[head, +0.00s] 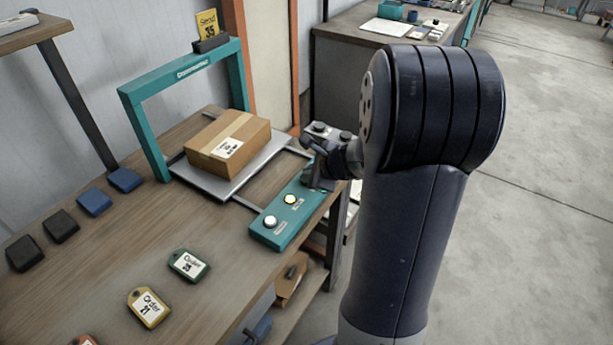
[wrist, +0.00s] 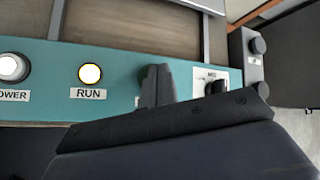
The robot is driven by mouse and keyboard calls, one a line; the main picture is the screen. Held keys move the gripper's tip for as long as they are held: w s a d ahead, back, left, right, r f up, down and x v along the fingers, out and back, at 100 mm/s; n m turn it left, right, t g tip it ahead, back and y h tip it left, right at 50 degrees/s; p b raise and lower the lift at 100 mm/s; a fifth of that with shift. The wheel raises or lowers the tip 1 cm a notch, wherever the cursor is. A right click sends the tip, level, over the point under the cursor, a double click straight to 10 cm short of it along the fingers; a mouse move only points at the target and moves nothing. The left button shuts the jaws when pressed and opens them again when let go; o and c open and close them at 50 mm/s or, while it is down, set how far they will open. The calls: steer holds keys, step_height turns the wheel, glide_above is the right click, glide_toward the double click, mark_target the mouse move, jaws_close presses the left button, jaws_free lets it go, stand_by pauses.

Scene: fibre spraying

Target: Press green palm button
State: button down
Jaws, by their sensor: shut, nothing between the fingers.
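The teal control box (head: 265,236) lies along the right edge of the bench, and its face fills the middle of the wrist view (wrist: 122,108). A dark green button (wrist: 146,73) shows only partly in the wrist view, mostly hidden by my gripper (wrist: 157,72). My gripper is shut and empty, and its tip overlaps the button in the picture; I cannot tell whether it touches. In the head view my gripper (head: 316,182) is over the far end of the box and hides the green button there.
A white POWER button (head: 270,221) and a lit RUN button (head: 291,198) sit on the box to the left. A black selector knob (wrist: 217,88) is to the right. A cardboard box (head: 228,143) lies on the conveyor by a teal arch (head: 160,92). Order tags (head: 189,265) lie nearby.

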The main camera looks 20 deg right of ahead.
steer(key=shift+r+p, duration=0.3)
steer(key=shift+r, duration=0.35)
step_height(320, 180, up, 5)
steer(key=p, duration=0.4)
steer(key=shift+p, duration=0.3)
stand_by(1.6)
